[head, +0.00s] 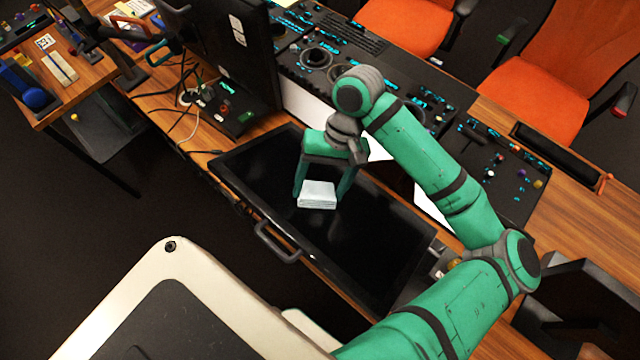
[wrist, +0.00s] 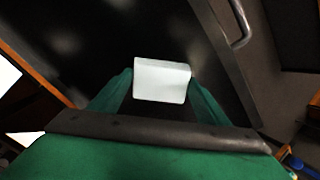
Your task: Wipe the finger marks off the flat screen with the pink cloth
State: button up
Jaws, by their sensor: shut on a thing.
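A pale, nearly white folded pad (head: 317,196) sits between the fingers of my gripper (head: 321,188); no pink cloth shows. In the wrist view the pad (wrist: 162,80) is between both green fingertips (wrist: 161,88), and my gripper is shut on it. The flat black screen (head: 365,240) lies below, with my gripper over its left half. I cannot tell whether the pad touches the glass. Faint greyish smudges (wrist: 66,41) show on the screen (wrist: 100,50) in the wrist view, beyond the pad. Part of the screen is hidden by my gripper.
A metal handle (head: 277,245) sticks out at the screen's near edge. An upright monitor (head: 225,50) and loose cables (head: 190,100) stand at the back left. A control console (head: 325,55) with knobs lies behind the screen. Orange chairs (head: 545,85) are beyond the desk.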

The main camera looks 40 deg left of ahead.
aim_at(306, 182)
jog(key=shift+s+a+f, duration=0.1)
jog(key=shift+a+f, duration=0.05)
jog(key=shift+a, duration=0.8)
jog(key=shift+a+f, duration=0.1)
jog(key=shift+a, duration=0.85)
jog(key=shift+c, duration=0.6)
jog(key=v, duration=0.6)
jog(key=shift+r, duration=0.15)
jog(key=v, duration=0.3)
